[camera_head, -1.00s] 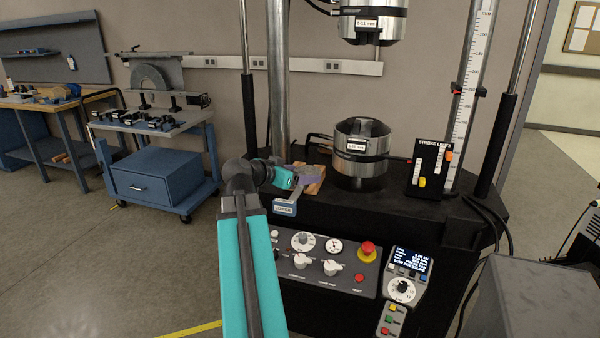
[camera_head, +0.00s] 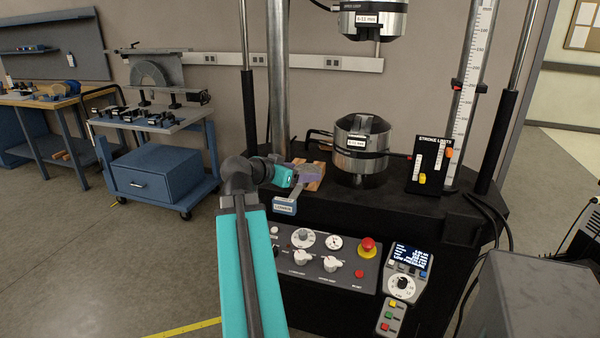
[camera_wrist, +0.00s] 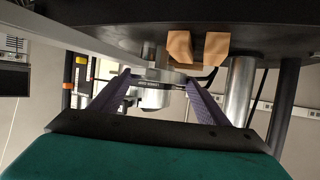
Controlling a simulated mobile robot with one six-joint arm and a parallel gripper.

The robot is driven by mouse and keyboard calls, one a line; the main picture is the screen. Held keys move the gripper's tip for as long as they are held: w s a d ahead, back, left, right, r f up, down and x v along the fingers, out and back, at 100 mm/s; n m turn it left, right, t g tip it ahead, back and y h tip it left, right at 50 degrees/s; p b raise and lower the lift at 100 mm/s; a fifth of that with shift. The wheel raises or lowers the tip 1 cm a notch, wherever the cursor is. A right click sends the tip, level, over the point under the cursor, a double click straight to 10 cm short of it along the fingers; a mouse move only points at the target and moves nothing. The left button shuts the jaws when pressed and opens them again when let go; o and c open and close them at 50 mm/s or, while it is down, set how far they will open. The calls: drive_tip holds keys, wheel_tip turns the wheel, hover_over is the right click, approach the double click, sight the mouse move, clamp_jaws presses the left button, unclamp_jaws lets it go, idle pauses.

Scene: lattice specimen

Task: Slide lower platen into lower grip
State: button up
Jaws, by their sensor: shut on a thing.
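My gripper (camera_head: 303,176) is at the left of the machine's black table, its purple fingers pointing right. The wrist view shows the two fingers (camera_wrist: 158,98) apart, with a grey metal piece (camera_wrist: 165,82) between their tips. I take this piece for the lower platen; its shape is mostly hidden. A grey bar runs from the fingertips to a blue block labelled LOWER (camera_head: 285,207) at the table's front edge. The lower grip (camera_head: 362,138), a metal cylinder with a slot in its top, stands to the right, apart from my gripper. It also shows between the fingers in the wrist view.
A notched wooden block (camera_head: 316,184) lies just beyond my fingers. A metal column (camera_head: 278,90) stands behind my gripper. The upper grip (camera_head: 374,18) hangs above the lower one. The stroke limits panel (camera_head: 432,165) stands at right, the control panel (camera_head: 325,258) in front.

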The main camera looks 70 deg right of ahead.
drive_tip(key=w+a+f+n+t+y, duration=0.1)
drive_tip(key=w+a+n+t, duration=0.3)
drive_tip(key=w+a, duration=0.55)
drive_tip(key=w+a+f+n+t, duration=0.2)
drive_tip(key=w+a+n+t, duration=0.25)
drive_tip(key=w, duration=1.05)
drive_tip(key=w+a+f+n+t+y, duration=0.1)
drive_tip(key=w+a+n+t, duration=0.25)
drive_tip(key=w+a, duration=0.7)
drive_tip(key=w+a+n+t+y, duration=0.2)
drive_tip(key=w+a, duration=0.4)
drive_tip(key=a, duration=0.7)
drive_tip(key=w+a+n+t+y, duration=0.2)
drive_tip(key=w+a+n+y, duration=0.2)
drive_tip(key=a, duration=0.9)
drive_tip(key=w+a+n+t+y, duration=0.2)
drive_tip(key=w+a+n+y, duration=0.1)
drive_tip(key=w+a, duration=0.6)
drive_tip(key=a+y, duration=0.1)
drive_tip(key=a, duration=0.3)
drive_tip(key=shift+w+a+r+n+y, duration=0.15)
drive_tip(key=shift+a+r+n+y, duration=0.15)
drive_tip(key=shift+r+n+y, duration=0.1)
